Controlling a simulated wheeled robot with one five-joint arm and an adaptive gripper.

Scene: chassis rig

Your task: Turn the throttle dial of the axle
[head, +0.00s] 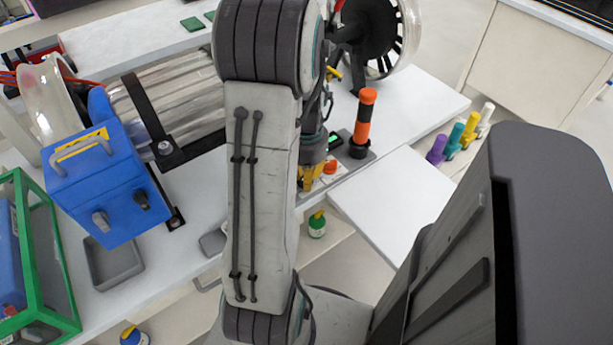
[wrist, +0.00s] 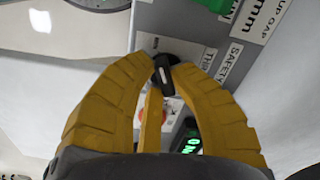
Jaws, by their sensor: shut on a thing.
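My gripper (wrist: 164,68) has yellow fingers, and its tips are closed on a small black dial (wrist: 166,80) with a pale mark, in the wrist view. The dial stands on a light panel with printed labels; the fingers hide part of it. In the head view my gripper (head: 312,180) is low beside the panel on the white bench, partly behind my arm. The dial cannot be made out there.
A red-orange knob (head: 331,166) and an orange-and-black handle (head: 364,117) are close to the right of my gripper. A green-lit display (wrist: 190,143) is near the fingers. A blue box (head: 103,185) and a grey tray (head: 112,262) are at left.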

